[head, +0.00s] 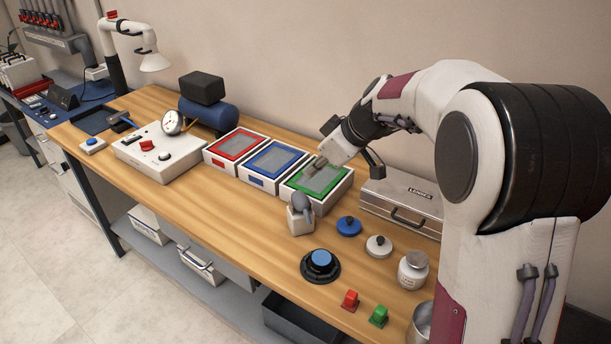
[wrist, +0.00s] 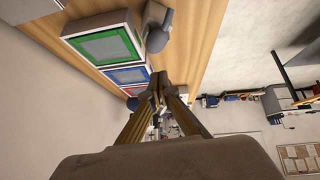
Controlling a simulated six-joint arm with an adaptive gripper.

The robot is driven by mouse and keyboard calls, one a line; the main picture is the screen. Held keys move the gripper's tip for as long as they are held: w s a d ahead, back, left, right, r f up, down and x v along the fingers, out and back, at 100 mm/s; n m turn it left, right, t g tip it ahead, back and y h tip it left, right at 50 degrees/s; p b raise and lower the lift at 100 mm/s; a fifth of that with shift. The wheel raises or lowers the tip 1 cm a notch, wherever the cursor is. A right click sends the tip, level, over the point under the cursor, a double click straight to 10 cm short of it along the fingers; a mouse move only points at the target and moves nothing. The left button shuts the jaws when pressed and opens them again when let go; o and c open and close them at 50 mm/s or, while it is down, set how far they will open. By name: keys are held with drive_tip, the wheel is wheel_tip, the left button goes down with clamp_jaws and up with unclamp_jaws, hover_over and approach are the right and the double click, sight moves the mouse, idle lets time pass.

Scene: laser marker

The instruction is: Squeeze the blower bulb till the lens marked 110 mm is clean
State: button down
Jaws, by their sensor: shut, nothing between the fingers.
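My gripper (head: 315,166) is shut and empty, above the green-framed tray in the head view. Its closed fingertips also show in the wrist view (wrist: 157,84). A grey bulb (head: 301,203), which looks like the blower bulb, sits upright in a pale block just in front of that tray, apart from my gripper. The bulb also shows in the wrist view (wrist: 156,41), beyond the fingertips. A black round mount with a blue top (head: 320,260) stands on the bench nearer the camera. I cannot read a 110 mm mark on anything, so I cannot tell which thing is that lens.
Red (head: 236,145), blue (head: 273,160) and green (head: 320,180) framed trays stand in a row. A silver case (head: 402,203) lies right of them. Blue (head: 349,226) and white (head: 379,246) knobbed discs, a jar (head: 412,271) and red and green pieces stand front right. Bare wood lies front left.

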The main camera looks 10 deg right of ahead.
drive_tip(key=shift+v, duration=1.6)
drive_tip(key=shift+m, duration=0.3)
drive_tip(key=s+f+m+g+h, duration=0.15)
drive_tip(key=s+f+m, duration=0.35)
drive_tip(key=s, duration=0.5)
drive_tip(key=s+r+m+h, duration=0.1)
drive_tip(key=s+r+m, duration=0.1)
drive_tip(key=s, duration=1.1)
drive_tip(key=s+r+m+t+h, duration=0.1)
drive_tip(key=s+r+h, duration=0.1)
drive_tip(key=s, duration=1)
drive_tip(key=shift+s+d+r+m, duration=0.35)
drive_tip(key=shift+s+d+m, duration=0.05)
drive_tip(key=shift+d, duration=0.05)
